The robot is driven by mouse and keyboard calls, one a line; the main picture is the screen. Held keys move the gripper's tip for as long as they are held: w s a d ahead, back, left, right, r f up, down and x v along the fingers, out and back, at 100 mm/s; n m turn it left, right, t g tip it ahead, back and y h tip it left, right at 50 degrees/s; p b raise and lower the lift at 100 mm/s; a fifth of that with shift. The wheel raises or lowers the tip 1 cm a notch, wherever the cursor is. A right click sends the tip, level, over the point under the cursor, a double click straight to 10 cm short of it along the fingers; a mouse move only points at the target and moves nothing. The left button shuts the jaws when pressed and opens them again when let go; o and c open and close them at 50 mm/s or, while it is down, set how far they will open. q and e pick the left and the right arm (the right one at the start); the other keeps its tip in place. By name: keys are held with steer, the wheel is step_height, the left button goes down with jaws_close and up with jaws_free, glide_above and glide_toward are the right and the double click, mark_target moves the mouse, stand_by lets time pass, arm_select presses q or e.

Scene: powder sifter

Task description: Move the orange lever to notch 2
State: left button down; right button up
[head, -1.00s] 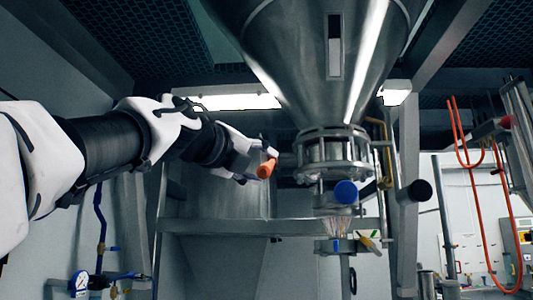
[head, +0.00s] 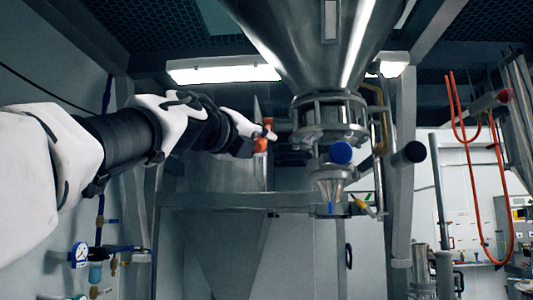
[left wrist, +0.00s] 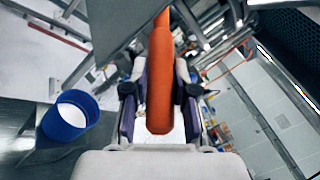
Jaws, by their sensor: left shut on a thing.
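The orange lever (head: 262,144) is at the left of the valve assembly under the steel hopper in the head view. In the left wrist view the orange lever (left wrist: 160,80) runs upright through the middle, its rounded end toward the camera. My left gripper (head: 266,138) is at the lever and covers part of it. In the left wrist view my left gripper (left wrist: 159,96) has one finger on each side of the lever and is shut on it. I cannot read any notch marks. My right gripper is in neither view.
The hopper (head: 305,40) hangs above the flanged valve (head: 330,110), with a blue knob (head: 341,152) below. A steel crossbeam (head: 215,199) runs underneath. A gauge (head: 80,254) is at lower left. An orange hose (head: 466,150) hangs at right.

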arm_select(q)
steer(key=w+f+b, duration=0.1)
steer(key=f+t+b, duration=0.1)
steer(key=f, duration=0.1)
steer(key=shift+w+m+h+b, duration=0.4)
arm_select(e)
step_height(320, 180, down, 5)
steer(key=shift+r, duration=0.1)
arm_select(q)
steer(key=c, duration=0.9)
jaws_free()
steer(key=shift+r, duration=0.15)
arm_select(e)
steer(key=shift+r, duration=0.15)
